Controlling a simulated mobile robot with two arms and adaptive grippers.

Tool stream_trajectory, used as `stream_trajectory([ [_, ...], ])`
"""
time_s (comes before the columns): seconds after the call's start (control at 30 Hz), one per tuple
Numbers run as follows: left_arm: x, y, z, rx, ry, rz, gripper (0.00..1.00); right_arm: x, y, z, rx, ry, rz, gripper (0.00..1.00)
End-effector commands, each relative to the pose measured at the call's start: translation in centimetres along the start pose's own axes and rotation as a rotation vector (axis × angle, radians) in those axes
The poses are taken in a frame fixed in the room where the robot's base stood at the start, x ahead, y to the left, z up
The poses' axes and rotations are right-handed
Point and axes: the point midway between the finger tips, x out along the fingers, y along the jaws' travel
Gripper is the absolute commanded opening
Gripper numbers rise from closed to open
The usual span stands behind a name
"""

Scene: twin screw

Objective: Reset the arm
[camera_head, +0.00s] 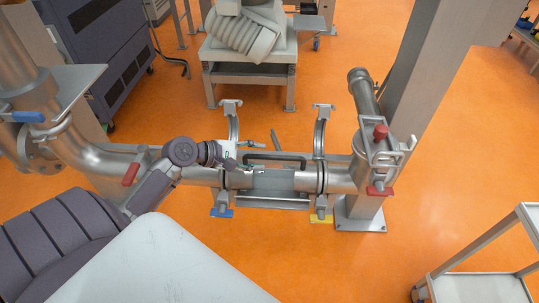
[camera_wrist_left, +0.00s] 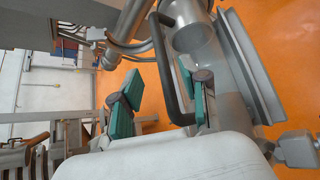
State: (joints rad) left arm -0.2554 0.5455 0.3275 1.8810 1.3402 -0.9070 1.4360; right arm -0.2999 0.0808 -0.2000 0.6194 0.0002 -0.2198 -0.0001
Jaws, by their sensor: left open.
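My left arm reaches in from the left in the head view. Its gripper (camera_head: 257,158) is open beside the left end of the dark bar handle (camera_head: 275,156) on the pipe section. In the left wrist view the two teal fingers of the gripper (camera_wrist_left: 160,82) stand apart, and the dark handle (camera_wrist_left: 167,75) shows between them in the picture. I cannot tell whether a finger touches the handle or the pipe. My right gripper is not in view.
Two raised curved clamps (camera_head: 234,122) (camera_head: 320,130) stand at the pipe section's ends. A blue tab (camera_head: 221,212) and a yellow tab (camera_head: 320,217) sit below. Right of it are a red-handled valve (camera_head: 380,132) and a grey column (camera_head: 433,75).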

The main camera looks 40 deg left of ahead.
Motion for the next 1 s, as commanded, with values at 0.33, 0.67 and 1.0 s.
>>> stream_trajectory([
  [0.33, -5.4, 0.0, 0.1, 0.000, -0.001, 0.001, 0.45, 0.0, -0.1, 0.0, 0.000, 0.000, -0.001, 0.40],
  [0.67, -5.7, -0.4, 0.2, 0.018, 0.001, -0.009, 0.45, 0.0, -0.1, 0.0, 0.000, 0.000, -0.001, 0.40],
  [1.0, -2.5, -16.7, 4.5, 0.869, 0.024, -0.463, 0.45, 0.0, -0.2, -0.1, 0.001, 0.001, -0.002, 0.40],
])
